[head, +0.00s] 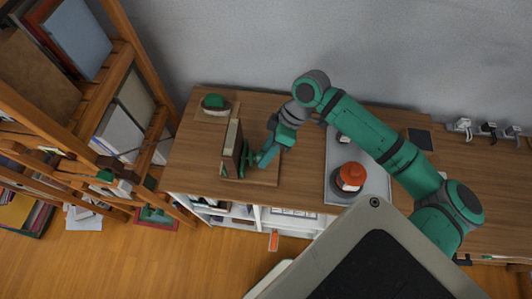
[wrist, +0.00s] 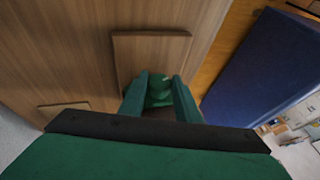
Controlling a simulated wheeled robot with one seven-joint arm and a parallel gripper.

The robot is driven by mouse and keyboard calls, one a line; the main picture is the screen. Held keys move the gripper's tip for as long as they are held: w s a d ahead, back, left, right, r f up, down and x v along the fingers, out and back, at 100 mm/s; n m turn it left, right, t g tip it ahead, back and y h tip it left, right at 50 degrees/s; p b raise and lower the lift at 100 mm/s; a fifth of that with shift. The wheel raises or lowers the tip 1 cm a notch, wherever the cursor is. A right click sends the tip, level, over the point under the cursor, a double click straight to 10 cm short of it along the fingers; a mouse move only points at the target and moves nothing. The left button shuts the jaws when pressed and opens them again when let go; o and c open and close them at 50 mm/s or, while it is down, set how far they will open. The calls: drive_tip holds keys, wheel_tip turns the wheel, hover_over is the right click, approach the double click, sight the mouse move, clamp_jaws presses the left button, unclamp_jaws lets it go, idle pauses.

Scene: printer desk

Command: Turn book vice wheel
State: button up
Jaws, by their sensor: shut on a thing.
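The book vice (head: 232,143) stands on a flat wooden board (head: 262,178) near the left end of the desk. It looks like upright brown plates with a pale block between them. Its green wheel (head: 249,160) is on the right side, facing my gripper (head: 262,160). In the wrist view the green wheel (wrist: 159,88) sits between the two green fingers of my gripper (wrist: 158,92), which is shut on it. The fingers hide the wheel's sides. The wheel's turn angle cannot be told.
A green rounded object (head: 213,101) sits on a small board behind the vice. A grey tray (head: 372,190) with an orange-red round object (head: 351,174) lies to the right. A wooden bookshelf (head: 125,75) stands close on the left. The desk's front edge is near the vice.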

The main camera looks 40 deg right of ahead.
drive_tip(key=g+y, duration=0.1)
drive_tip(key=m+g+y, duration=0.1)
drive_tip(key=y, duration=0.1)
drive_tip(key=g+y, duration=0.1)
drive_tip(key=y, duration=0.1)
drive_tip(key=shift+w+d+f+g, duration=0.3)
drive_tip(key=shift+w, duration=0.05)
drive_tip(key=y, duration=0.1)
drive_tip(key=m+g+y, duration=0.1)
drive_tip(key=shift+w+d+f+g+y, duration=0.1)
drive_tip(key=shift+d+f+g+y, duration=0.1)
drive_tip(key=shift+g+y, duration=0.15)
drive_tip(key=shift+f+m+g+y, duration=0.2)
drive_tip(key=shift+m+g+y, duration=0.5)
drive_tip(key=shift+y, duration=0.55)
drive_tip(key=o, duration=1.1)
drive_tip(key=shift+c, duration=0.2)
